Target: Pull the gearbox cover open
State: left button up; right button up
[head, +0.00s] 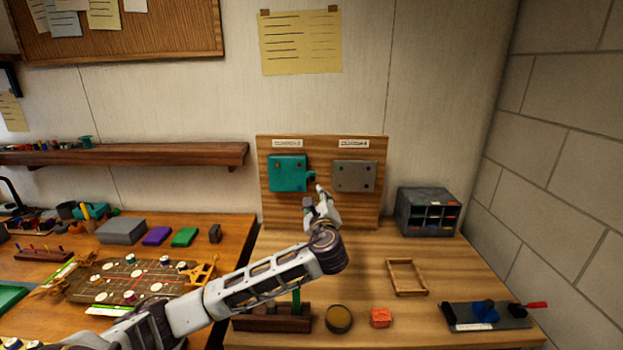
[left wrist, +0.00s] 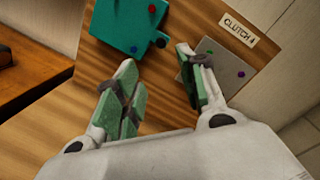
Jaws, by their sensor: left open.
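The teal gearbox cover (head: 287,173) is mounted on the left of an upright wooden board (head: 322,212) and looks closed. A small teal tab (head: 311,177) sticks out from its right side. In the left wrist view the cover (left wrist: 118,25) is at the top, with a dark-tipped tab (left wrist: 159,41) at its edge. My left gripper (head: 317,193) is just below and right of the tab. In the left wrist view its green-padded fingers (left wrist: 157,68) are apart and empty, with the tab beyond the gap. I cannot tell whether they touch it. My right gripper is out of view.
A grey plate (head: 354,176) labelled clutch sits right of the cover, close to one finger in the wrist view. A dark drawer unit (head: 428,211), wooden frame (head: 406,277), orange block (head: 380,317) and round tin (head: 338,319) stand on the table. The table before the board's right half is clear.

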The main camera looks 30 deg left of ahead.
aim_at(312, 179)
pick_arm(q)
jog(key=x, duration=0.4)
jog(key=p+x, duration=0.1)
jog(key=x, duration=0.8)
jog(key=shift+w+r+p, duration=0.1)
jog(key=shift+r+p, duration=0.25)
jog(key=shift+w+a, duration=0.2)
jog(key=shift+w, duration=0.05)
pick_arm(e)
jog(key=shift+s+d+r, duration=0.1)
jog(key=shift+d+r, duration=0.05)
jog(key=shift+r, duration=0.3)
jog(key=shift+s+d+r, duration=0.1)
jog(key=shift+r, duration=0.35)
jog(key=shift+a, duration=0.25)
pick_arm(q)
grip_shut()
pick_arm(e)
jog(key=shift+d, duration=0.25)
